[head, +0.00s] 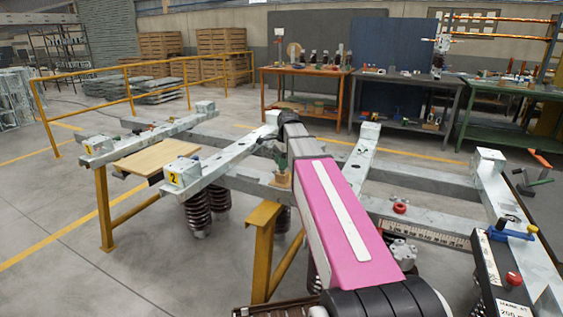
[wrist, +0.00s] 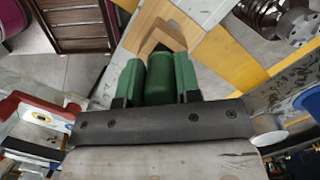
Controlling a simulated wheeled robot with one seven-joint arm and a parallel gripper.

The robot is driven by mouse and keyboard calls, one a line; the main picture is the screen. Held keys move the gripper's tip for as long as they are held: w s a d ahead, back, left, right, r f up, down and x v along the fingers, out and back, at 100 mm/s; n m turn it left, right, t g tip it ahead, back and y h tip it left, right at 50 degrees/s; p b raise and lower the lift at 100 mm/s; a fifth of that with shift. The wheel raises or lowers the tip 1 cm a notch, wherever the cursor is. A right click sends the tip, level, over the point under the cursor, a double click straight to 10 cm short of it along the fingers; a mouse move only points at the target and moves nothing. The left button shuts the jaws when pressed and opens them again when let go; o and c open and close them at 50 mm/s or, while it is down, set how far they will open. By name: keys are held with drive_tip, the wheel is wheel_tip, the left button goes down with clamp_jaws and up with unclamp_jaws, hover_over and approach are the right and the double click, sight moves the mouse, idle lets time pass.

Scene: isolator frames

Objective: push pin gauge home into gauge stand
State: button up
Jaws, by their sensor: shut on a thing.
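The pin gauge shows as a green cylinder (wrist: 159,79) in the wrist view. My gripper (wrist: 159,84) is shut on it, with a green finger on each side. The gauge stand, a light wooden block (wrist: 160,28), lies right beyond the fingertips and in line with the gauge. It also shows in the head view (head: 281,181) on the steel frame, just below my gripper (head: 281,160). The gauge's lower end is hidden, so I cannot tell how deep it sits in the stand.
Galvanized beams (head: 225,165) make up the frame, on yellow legs (head: 263,250). A wooden board (head: 157,157) lies at left. A red ring (head: 400,207) and a blue-handled tool (head: 510,232) are at right. Workbenches (head: 305,72) stand behind, across open floor.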

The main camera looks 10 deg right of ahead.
drive_tip(key=shift+f, duration=0.9)
drive_tip(key=o, duration=1)
drive_tip(key=shift+r, duration=0.1)
drive_tip(key=r, duration=0.3)
drive_tip(key=d+r, duration=0.1)
drive_tip(key=r, duration=0.6)
drive_tip(key=shift+w+d+r, duration=0.1)
drive_tip(key=shift+d+r, duration=0.15)
drive_tip(key=shift+d, duration=0.05)
